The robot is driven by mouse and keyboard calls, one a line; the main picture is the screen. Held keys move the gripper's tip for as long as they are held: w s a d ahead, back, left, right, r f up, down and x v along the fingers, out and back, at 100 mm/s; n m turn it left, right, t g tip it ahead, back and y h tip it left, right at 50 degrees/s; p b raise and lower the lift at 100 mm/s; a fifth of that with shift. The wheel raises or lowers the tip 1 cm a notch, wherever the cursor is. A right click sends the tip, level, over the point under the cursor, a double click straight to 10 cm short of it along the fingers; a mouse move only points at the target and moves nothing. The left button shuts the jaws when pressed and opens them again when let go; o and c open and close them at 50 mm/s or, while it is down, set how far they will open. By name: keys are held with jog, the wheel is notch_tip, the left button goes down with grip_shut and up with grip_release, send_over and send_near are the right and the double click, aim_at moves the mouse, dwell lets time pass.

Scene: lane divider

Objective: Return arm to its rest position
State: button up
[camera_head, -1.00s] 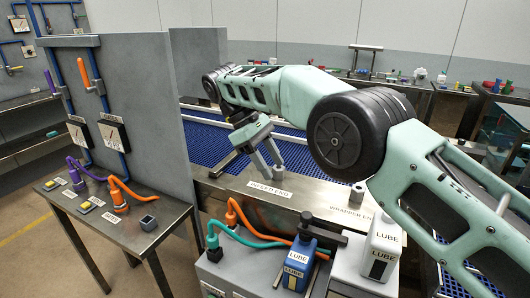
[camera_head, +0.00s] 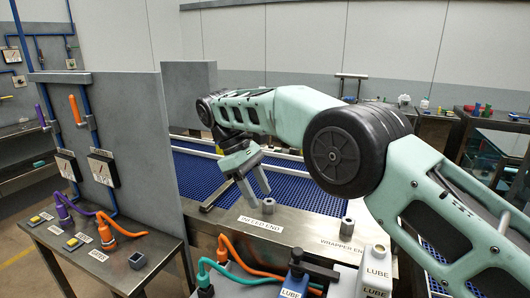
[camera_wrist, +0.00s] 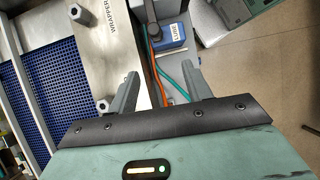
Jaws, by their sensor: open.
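My gripper (camera_head: 258,199) is open and empty, pointing down at the end of my raised arm. In the head view it appears over the steel ledge (camera_head: 305,226) beside the "INFEED END" label (camera_head: 260,223). In the wrist view its two fingers (camera_wrist: 161,77) are spread apart, with the ledge (camera_wrist: 128,48) and a cable behind them. I cannot tell the exact height above the ledge.
A blue-mesh conveyor (camera_head: 300,187) lies behind the ledge. A grey upright panel (camera_head: 130,150) stands left. A metal post (camera_head: 348,225) is on the ledge. LUBE bottles (camera_head: 375,272) and orange and teal cables are in front. Open floor shows in the wrist view (camera_wrist: 265,85).

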jog(key=s+d+f+m+y+b, duration=0.2)
jog(key=s+d, duration=0.3)
jog(key=s, duration=0.6)
jog(key=s+d+f+m+t+y+b, duration=0.1)
jog(key=s+d+f+b, duration=0.1)
jog(key=s+d, duration=0.4)
jog(key=s+d+f+m+t+y+b, duration=0.1)
jog(key=s+d, duration=0.5)
jog(key=s, duration=0.9)
notch_tip(320, 180, down, 2)
jog(key=shift+s+f+m+y+b, duration=0.1)
jog(key=shift+s+m+y+b, duration=0.2)
jog(key=shift+m+y+b, duration=0.4)
